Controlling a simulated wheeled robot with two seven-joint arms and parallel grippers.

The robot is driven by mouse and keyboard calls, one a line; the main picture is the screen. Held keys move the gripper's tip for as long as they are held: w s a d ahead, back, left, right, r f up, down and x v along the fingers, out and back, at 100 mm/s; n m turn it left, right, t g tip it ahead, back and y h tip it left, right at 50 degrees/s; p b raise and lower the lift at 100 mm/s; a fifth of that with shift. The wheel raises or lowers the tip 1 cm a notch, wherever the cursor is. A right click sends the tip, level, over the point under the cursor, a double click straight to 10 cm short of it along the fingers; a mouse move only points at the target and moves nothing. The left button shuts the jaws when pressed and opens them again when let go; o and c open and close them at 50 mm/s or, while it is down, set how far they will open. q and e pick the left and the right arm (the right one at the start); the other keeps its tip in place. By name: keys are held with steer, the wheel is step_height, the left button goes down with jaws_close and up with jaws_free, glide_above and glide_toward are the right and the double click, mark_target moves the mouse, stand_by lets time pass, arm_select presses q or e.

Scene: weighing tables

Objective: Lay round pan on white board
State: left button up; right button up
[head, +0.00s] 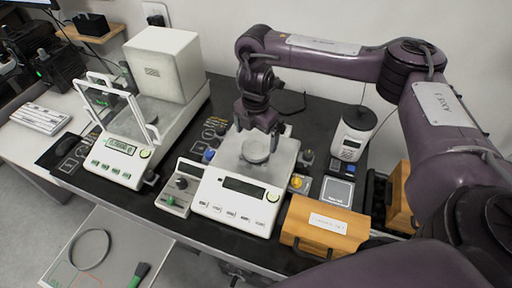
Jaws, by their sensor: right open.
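My right gripper (259,130) points down directly over the pan. Its jaws are open, with the fingertips close to the pan's far edge; I cannot tell whether they touch it. A pale board (160,244), which looks like the white board, lies lower at the bottom left. A dark ring (90,249) and a green-handled brush (139,275) lie on it. My left gripper is not in view.
A second balance (118,166) with a glass shield and white box (163,65) stands left on the black table (160,196). A small grey control box (180,187), a wooden case (324,226) and a white canister (354,133) flank the front balance. The board's middle looks free.

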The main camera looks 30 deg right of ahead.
mark_target(257, 146)
steer(key=f, duration=0.2)
steer(key=d+f, duration=0.1)
steer(key=shift+w+f, duration=0.1)
steer(key=shift+w, duration=0.25)
steer(key=shift+f, duration=0.8)
steer(key=c, duration=0.9)
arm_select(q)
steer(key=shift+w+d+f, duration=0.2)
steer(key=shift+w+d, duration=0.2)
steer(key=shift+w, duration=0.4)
arm_select(e)
steer(key=shift+c, duration=0.8)
